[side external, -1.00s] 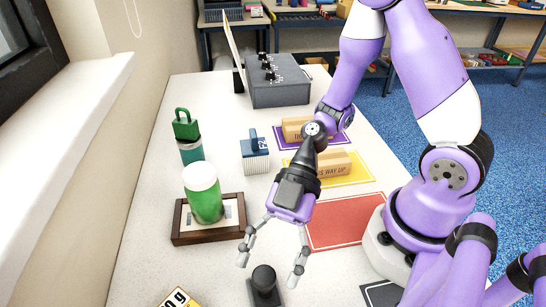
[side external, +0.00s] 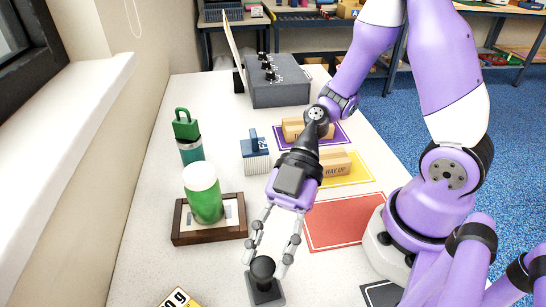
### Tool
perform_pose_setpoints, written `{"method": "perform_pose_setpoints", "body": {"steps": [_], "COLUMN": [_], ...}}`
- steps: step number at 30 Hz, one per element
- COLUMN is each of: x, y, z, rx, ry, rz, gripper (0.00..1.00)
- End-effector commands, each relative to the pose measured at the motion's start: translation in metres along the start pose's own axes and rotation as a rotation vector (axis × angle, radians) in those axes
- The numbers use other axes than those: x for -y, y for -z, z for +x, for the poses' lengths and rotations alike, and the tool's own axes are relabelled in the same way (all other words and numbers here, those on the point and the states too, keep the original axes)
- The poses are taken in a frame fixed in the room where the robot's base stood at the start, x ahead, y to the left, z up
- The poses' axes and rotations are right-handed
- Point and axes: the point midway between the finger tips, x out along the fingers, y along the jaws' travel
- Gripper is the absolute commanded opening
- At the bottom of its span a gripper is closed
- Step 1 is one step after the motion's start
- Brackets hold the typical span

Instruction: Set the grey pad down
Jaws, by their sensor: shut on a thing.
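The grey pad (side external: 264,294) is a dark square block with a round black knob on top, near the bottom centre of the side external view. My gripper (side external: 265,267) points down over it, with its fingers on either side of the knob, shut on it. The pad looks upright and flat at the white table top. I cannot tell whether its underside touches the table.
A red mat (side external: 345,222) lies to the right and a dark mat (side external: 382,294) at lower right. Cartons sit on the yellow mat (side external: 358,177) and purple mat (side external: 333,142). A green cylinder (side external: 203,194) stands on a wooden frame (side external: 180,238) at left. A blue-topped block (side external: 255,160) stands behind.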

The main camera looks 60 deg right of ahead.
Motion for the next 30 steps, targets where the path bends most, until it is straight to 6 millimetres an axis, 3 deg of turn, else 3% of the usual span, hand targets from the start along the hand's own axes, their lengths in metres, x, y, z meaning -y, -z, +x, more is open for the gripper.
{"method": "perform_pose_setpoints", "body": {"steps": [6, 11, 16, 20, 24, 30], "x": [-0.001, -0.003, -0.031, -0.07, -0.106, -0.13], "y": [0.037, 0.056, 0.058, 0.059, 0.063, 0.07], "z": [-0.02, -0.032, -0.058, -0.1, -0.16, -0.243], "rx": [0.001, 0.001, 0.001, 0.002, 0.004, 0.002], "ry": [-0.004, -0.012, -0.162, -0.407, -0.73, -1.121], "rz": [-0.009, -0.001, 0.084, 0.209, 0.378, 0.592], "gripper": [0.0, 0.0, 0.0, 0.0, 0.0, 0.0]}}
